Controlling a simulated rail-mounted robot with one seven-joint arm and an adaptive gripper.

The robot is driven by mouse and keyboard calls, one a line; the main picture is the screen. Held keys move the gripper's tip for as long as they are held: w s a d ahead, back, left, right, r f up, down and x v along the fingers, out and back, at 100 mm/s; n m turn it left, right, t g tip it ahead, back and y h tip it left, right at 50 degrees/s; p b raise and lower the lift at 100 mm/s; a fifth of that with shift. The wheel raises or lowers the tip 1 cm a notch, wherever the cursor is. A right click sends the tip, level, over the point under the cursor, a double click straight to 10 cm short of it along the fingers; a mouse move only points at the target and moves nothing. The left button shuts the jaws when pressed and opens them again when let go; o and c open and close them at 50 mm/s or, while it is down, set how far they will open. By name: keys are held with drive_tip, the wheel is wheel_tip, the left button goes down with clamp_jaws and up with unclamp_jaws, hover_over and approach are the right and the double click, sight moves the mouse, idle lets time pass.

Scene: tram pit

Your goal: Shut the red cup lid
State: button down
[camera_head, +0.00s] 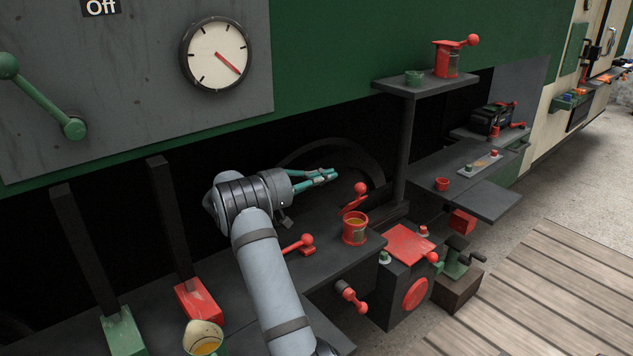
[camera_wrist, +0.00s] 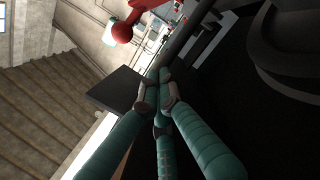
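The red cup (camera_head: 355,232) stands upright on the dark shelf, with yellowish contents showing in its open top. Its red lid (camera_head: 353,204) is raised and tilted up at the cup's far side, with a round red knob (camera_head: 360,188) at the top. My gripper (camera_head: 334,174) is to the left of the knob and a little above it, apart from lid and cup. Its teal fingers are drawn together with nothing between them. In the wrist view the fingers (camera_wrist: 162,84) converge, and a red knob (camera_wrist: 122,32) with a red arm shows beyond them at upper left.
A red lever (camera_head: 300,244) lies on the shelf left of the cup. A red-topped box (camera_head: 408,243) stands right of it. A post (camera_head: 407,150) carries a high shelf with another red container (camera_head: 446,62). An open cup (camera_head: 203,340) is at lower left.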

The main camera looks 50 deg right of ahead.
drive_tip(key=shift+s+d+f, duration=0.2)
drive_tip(key=shift+s+d, duration=0.3)
drive_tip(key=shift+s, duration=0.3)
drive_tip(key=shift+s+d+f, duration=0.15)
drive_tip(key=shift+s+d, duration=0.4)
drive_tip(key=shift+s, duration=0.2)
drive_tip(key=shift+s+d+f, duration=0.2)
drive_tip(key=shift+s+d, duration=0.3)
drive_tip(key=shift+s, duration=0.3)
drive_tip(key=shift+a+f+b, duration=0.1)
drive_tip(key=shift+b, duration=0.4)
